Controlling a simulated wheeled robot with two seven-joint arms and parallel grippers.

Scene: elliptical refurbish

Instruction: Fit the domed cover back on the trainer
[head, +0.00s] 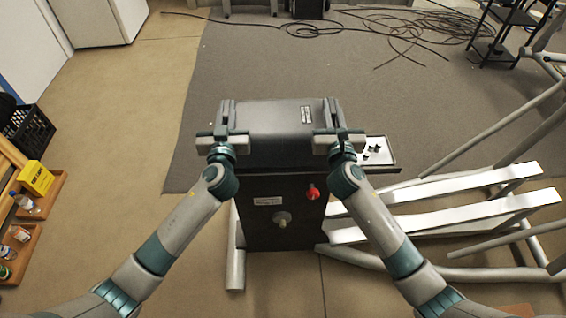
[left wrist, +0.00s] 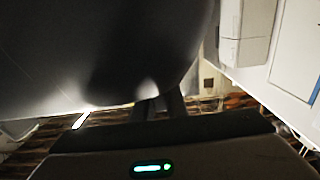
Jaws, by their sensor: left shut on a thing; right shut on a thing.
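The domed cover (head: 275,117) is a dark grey curved shell with a small label near its right end. In the head view it sits at the top of the trainer's black housing (head: 262,213); I cannot tell whether it is seated or held just above. My left gripper (head: 225,120) is shut on the cover's left end. My right gripper (head: 334,120) is shut on its right end. In the left wrist view a large dark curved surface, likely the cover (left wrist: 110,50), fills the upper left. The housing front has a red knob (head: 313,192) and a pale round knob (head: 282,218).
A small tray (head: 378,151) with dark pieces lies right of the cover. The trainer's pale foot rails (head: 450,200) and tubes extend right. Wooden shelves with a yellow box (head: 36,178) and a black crate (head: 28,130) stand left. Cables (head: 400,30) lie on the mat behind.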

